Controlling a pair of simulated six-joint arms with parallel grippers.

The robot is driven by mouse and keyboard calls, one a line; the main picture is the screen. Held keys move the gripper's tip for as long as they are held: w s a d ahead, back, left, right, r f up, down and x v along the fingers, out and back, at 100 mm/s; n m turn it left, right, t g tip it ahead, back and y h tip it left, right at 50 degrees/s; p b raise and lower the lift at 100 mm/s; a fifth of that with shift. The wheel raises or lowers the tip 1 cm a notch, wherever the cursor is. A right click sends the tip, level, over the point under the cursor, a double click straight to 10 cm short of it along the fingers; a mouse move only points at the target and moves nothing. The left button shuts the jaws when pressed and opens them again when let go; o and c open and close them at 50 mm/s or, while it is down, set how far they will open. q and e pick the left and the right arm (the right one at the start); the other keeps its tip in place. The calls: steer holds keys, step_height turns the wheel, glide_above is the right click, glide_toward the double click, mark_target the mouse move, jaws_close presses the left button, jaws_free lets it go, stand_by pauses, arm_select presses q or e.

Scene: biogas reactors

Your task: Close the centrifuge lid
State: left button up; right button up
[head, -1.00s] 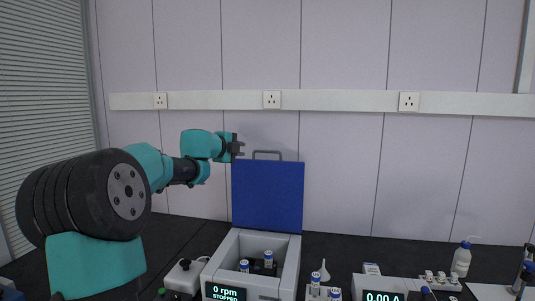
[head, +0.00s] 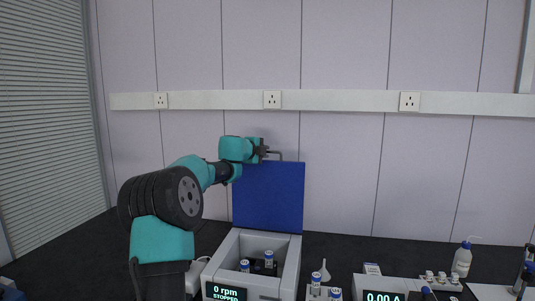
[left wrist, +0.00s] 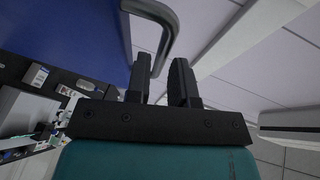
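The centrifuge (head: 290,265) is a white box at the bottom centre of the head view, with a display reading 0 rpm STOPPED. Its blue lid (head: 268,200) stands upright at the back, open, with a grey bar handle (head: 281,154) on its top edge. The lid also shows in the left wrist view (left wrist: 70,35). My left gripper (head: 267,150) is at the left part of the handle. In the left wrist view the gripper's fingers (left wrist: 161,82) are apart, and the bent handle (left wrist: 168,38) reaches toward the gap between them; contact cannot be told. My right gripper is not in view.
Blue-capped tubes (head: 268,259) stand in the open centrifuge chamber. To the right are a tube rack (head: 322,293), a small funnel (head: 324,270), a device reading 0.00 A (head: 383,289) and a wash bottle (head: 462,260). A wall rail with sockets (head: 340,100) runs behind.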

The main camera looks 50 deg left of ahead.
arm_select(q)
steer(key=shift+x, duration=1.45)
steer(key=shift+c, duration=0.4)
jaws_close()
